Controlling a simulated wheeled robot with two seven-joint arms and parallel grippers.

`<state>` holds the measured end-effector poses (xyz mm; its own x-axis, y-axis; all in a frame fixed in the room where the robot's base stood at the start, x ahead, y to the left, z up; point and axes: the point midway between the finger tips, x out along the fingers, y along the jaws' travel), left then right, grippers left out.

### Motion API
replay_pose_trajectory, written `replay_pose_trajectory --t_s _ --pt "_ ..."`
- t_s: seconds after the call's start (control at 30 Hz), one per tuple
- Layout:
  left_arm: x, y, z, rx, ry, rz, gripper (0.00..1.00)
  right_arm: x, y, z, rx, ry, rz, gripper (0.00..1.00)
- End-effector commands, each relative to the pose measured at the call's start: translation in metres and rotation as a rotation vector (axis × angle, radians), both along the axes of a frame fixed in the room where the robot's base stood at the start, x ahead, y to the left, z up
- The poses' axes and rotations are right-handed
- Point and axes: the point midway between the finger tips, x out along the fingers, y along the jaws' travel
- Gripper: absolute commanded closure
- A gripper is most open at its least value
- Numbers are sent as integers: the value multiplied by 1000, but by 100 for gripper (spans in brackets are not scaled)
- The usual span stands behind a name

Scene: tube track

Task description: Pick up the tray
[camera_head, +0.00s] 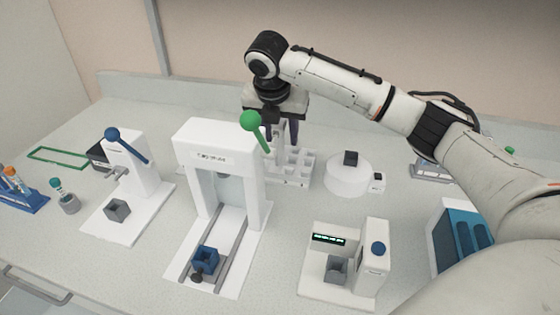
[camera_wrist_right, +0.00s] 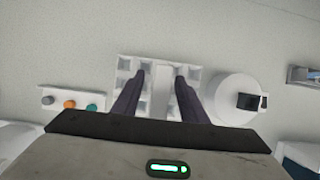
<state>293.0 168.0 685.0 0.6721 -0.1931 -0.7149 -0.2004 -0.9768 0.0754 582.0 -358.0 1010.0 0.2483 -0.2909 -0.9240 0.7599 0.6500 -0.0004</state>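The white tray (camera_head: 297,180) has several square compartments and a raised central part. It stands on the bench behind the tall white press-like device, which hides its left side. In the right wrist view the tray (camera_wrist_right: 192,72) lies straight below the gripper. My right gripper (camera_head: 282,135) points down over the tray. In the right wrist view its two dark fingers (camera_wrist_right: 160,78) are spread apart, one on each side of the tray's central bar (camera_wrist_right: 162,92). I cannot tell whether they touch it. My left gripper is not in view.
The tall white device (camera_head: 190,140) with a green-knobbed lever (camera_head: 250,121) stands close in front of the tray. A round white device (camera_head: 348,181) stands just right of it. A green outline (camera_head: 57,157) marks bare bench at the far left. A blue rack (camera_head: 22,200) stands nearby.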

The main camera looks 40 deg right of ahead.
Motion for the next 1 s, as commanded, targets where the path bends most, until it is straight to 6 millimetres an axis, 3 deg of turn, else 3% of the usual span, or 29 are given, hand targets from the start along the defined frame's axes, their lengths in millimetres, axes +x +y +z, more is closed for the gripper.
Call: replay_pose_trajectory --t_s 0.13,0.37,0.6,1.0 --pt "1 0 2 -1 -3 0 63 4 -5 -12 0 0 -1 61" --pt "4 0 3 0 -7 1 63 4 -5 -14 -1 -1 -1 61" --pt "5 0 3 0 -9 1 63 4 -5 -14 -1 -1 -1 100" --pt "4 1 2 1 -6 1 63 5 -5 -9 1 -4 -1 100"
